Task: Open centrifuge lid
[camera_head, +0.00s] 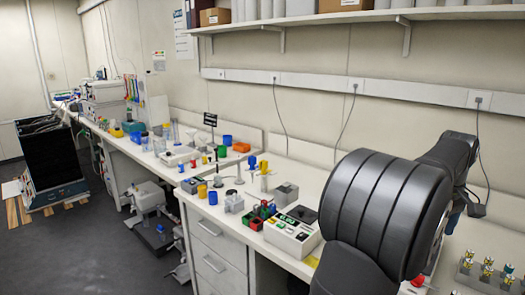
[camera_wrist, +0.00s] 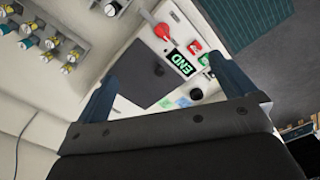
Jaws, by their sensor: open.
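In the wrist view a white instrument shows a dark square lid (camera_wrist: 143,75), lying flat and closed as far as I can see, and a green display (camera_wrist: 181,65) reading END. A red handle-like part (camera_wrist: 162,33) sticks out at its upper edge. My gripper (camera_wrist: 160,72) is open and empty, its two teal fingers apart on either side over this instrument. I cannot tell whether they touch it. In the head view my arm covers the gripper. A white instrument with a dark top and a green display (camera_head: 293,233) stands left of my arm; I cannot tell whether it is the same one.
A rack with yellow-topped vials (camera_head: 488,272) stands at the right; several vials (camera_wrist: 62,50) also show in the wrist view. A red-and-green block (camera_head: 262,213) sits at the instrument's left. Small labware crowds the bench farther left. A shelf (camera_head: 330,18) runs above.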

